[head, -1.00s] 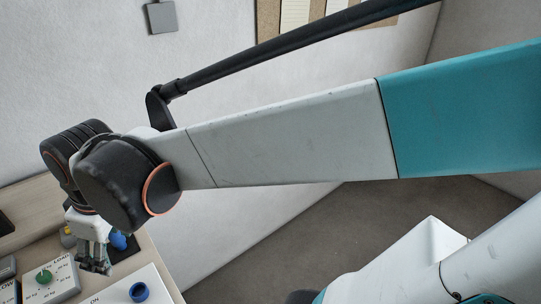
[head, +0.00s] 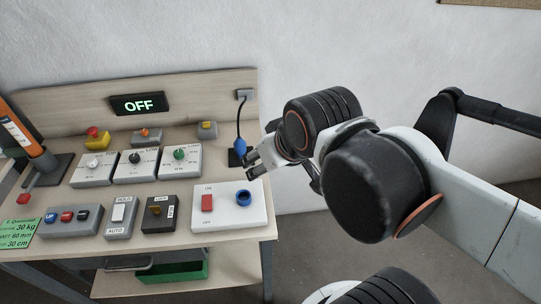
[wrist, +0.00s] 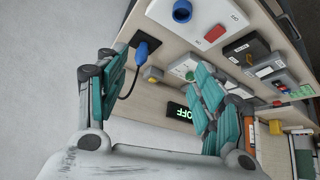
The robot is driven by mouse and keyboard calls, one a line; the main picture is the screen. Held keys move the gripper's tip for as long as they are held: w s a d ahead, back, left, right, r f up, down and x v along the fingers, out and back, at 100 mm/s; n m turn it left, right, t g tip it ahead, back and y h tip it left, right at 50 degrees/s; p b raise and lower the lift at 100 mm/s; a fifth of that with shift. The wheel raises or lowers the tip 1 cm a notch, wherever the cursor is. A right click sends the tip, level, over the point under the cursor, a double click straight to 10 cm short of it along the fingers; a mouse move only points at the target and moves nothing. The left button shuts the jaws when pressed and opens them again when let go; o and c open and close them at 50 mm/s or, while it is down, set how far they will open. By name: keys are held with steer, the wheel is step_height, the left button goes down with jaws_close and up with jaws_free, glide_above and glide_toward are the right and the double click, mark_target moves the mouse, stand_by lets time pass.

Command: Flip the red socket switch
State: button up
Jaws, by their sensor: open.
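The red switch (head: 207,202) sits upright on a white panel (head: 228,220) at the right of the bench, between the marks ON and OFF. A blue round socket (head: 243,197) is to its right on the same panel. The wrist view also shows the red switch (wrist: 215,34) and the blue socket (wrist: 182,11) near the top. My gripper (head: 250,165) is above and behind the panel, near the bench's right edge, apart from the switch. Its fingers (wrist: 160,95) are spread and hold nothing. A blue plug (head: 239,146) on a cable stands by the fingers.
A display reading OFF (head: 139,105) is on the back board. Dial boxes (head: 137,165), a HOLD/AUTO rocker box (head: 119,216), a black LOCK box (head: 159,213) and a button box (head: 73,220) crowd the bench to the left. Right of the bench is open floor.

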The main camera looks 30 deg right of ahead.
steer(key=w+a+f+m+g+p, duration=0.25)
steer(key=w+a, duration=0.35)
steer(key=w, duration=0.3)
steer(key=w+a+f+m+g+p, duration=0.2)
steer(key=w+a+g, duration=0.2)
steer(key=w+a, duration=0.3)
steer(key=f+b, duration=0.1)
steer(key=f, duration=0.2)
steer(key=f+b, duration=0.1)
steer(key=f, duration=0.3)
steer(key=f+b, duration=0.2)
steer(key=f, duration=0.2)
steer(key=shift+s+d+f, duration=0.1)
steer(key=shift+s+d, duration=0.05)
steer(key=shift+s, duration=0.25)
step_height(320, 180, up, 11)
steer(key=p, duration=0.3)
steer(key=s+d+r+n+t+b, duration=0.3)
steer(key=s+d+t, duration=0.3)
steer(key=s+d, duration=0.7)
steer(key=shift+s+d+r+n+t, duration=0.3)
steer(key=shift+s+r+n, duration=0.25)
steer(key=shift+s+r, duration=0.35)
